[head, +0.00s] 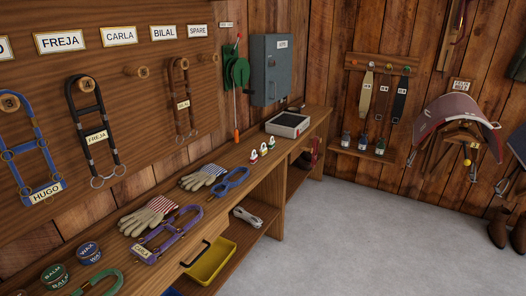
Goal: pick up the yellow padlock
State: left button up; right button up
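Three small upright objects stand in a row on the wooden bench, just in front of a white and dark box. They look like padlocks, but they are small and their detail is hard to make out. The middle one (263,149) shows some yellow. The one nearest me (253,156) looks red, and the far one (271,143) looks red and green. Neither of my grippers is in view.
The bench (226,158) runs along the left wall. A white and dark box (288,124), blue loop (231,182), gloves (150,216) and purple halter (166,236) lie on it. The grey floor (350,225) is clear.

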aim_at(263, 150)
jog(key=z, duration=0.75)
jog(key=i, duration=1.7)
jog(key=u, duration=0.5)
jog(key=i, duration=1.1)
jog(key=u, duration=1.15)
